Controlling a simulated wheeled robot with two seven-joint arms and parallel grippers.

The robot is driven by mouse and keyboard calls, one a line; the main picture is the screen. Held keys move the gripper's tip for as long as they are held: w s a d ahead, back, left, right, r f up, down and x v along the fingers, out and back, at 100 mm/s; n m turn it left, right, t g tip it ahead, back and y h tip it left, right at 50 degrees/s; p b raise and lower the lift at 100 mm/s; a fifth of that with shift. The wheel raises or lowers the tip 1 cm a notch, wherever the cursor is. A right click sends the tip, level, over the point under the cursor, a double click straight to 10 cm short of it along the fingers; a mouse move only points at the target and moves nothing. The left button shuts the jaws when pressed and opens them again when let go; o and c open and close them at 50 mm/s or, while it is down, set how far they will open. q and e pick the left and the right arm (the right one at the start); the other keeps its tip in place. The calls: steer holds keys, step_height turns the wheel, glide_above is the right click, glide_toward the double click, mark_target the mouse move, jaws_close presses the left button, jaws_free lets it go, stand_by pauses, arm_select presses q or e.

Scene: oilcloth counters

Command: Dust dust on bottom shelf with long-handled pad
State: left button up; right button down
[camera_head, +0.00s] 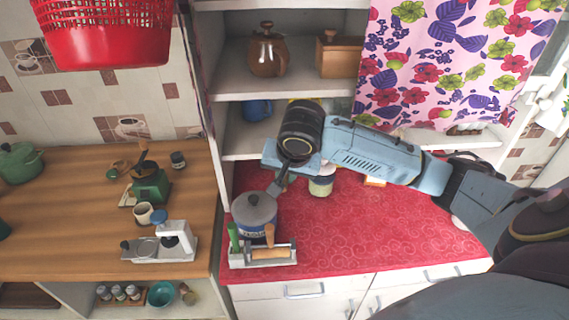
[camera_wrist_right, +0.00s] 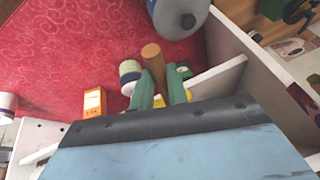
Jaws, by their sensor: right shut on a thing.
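My right arm reaches in from the right over the red counter in the head view, and my right gripper (camera_head: 282,180) points down beside the blue pot, partly hidden by the wrist. In the right wrist view its green fingers (camera_wrist_right: 160,88) are shut on a brown wooden handle (camera_wrist_right: 152,60), which I take for the long-handled pad's. The pad itself is not clearly visible. The bottom shelf (camera_head: 238,140) is above the counter, behind my wrist, with a blue mug (camera_head: 257,110) on it. I cannot make out any dust on it. My left gripper is not in view.
The blue pot (camera_head: 254,214) with a grey lid and a rack (camera_head: 263,253) stand at the counter's left end. A jar (camera_head: 321,181) and an orange box (camera_head: 374,181) are behind my arm. A floral curtain (camera_head: 445,60) covers the shelves' right side. The middle counter (camera_head: 370,235) is clear.

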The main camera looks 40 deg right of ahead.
steer(key=s+a, duration=0.4)
steer(key=s, duration=0.2)
steer(key=shift+s, duration=0.2)
